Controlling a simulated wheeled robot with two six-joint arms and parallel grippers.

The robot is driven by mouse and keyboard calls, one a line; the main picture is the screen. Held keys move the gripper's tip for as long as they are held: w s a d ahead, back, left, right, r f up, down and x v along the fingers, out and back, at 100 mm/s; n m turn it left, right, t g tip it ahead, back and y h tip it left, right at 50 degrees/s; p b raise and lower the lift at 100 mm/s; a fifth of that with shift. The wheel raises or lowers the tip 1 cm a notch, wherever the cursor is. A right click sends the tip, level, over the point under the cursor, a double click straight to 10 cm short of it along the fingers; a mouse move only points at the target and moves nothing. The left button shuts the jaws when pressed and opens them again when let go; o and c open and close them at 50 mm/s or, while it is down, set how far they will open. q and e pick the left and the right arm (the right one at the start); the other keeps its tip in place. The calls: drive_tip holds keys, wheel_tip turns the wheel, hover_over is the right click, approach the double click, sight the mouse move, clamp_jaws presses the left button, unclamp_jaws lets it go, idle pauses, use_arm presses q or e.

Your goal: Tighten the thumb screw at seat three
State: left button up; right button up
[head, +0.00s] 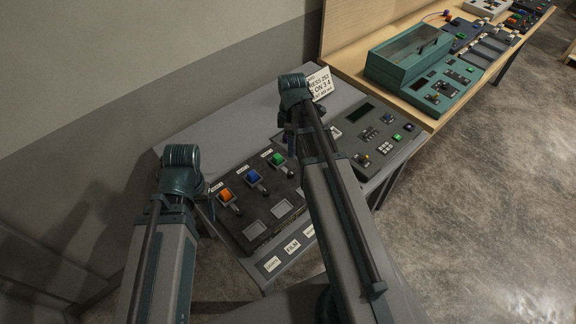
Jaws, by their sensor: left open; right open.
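A grey console (250,238) stands in front of me on a grey bench. Its panel carries an orange lever (225,195), a blue lever (254,177) and a green lever (277,160), each with a small label above it. I cannot make out a thumb screw or which place is seat three. My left gripper (181,178) is at the panel's left edge, near the orange lever; its fingers are largely hidden by the wrist. My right gripper (293,108) is above the bench, behind the green lever, and its arm covers part of the console. Both appear empty.
A second panel (372,132) with a dark display and buttons sits right of my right arm. A printed card (320,84) stands behind my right gripper. A wooden bench (345,60) holds a teal covered box (408,55) and other panels. Open floor (490,190) lies right.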

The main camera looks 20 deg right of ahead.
sight(291, 172)
wheel_tip(291, 172, down, 14)
drive_tip(key=b, duration=1.3)
drive_tip(key=shift+r+b, duration=0.1)
drive_tip(key=shift+b, duration=0.2)
drive_tip(key=shift+c, duration=0.2)
clamp_jaws()
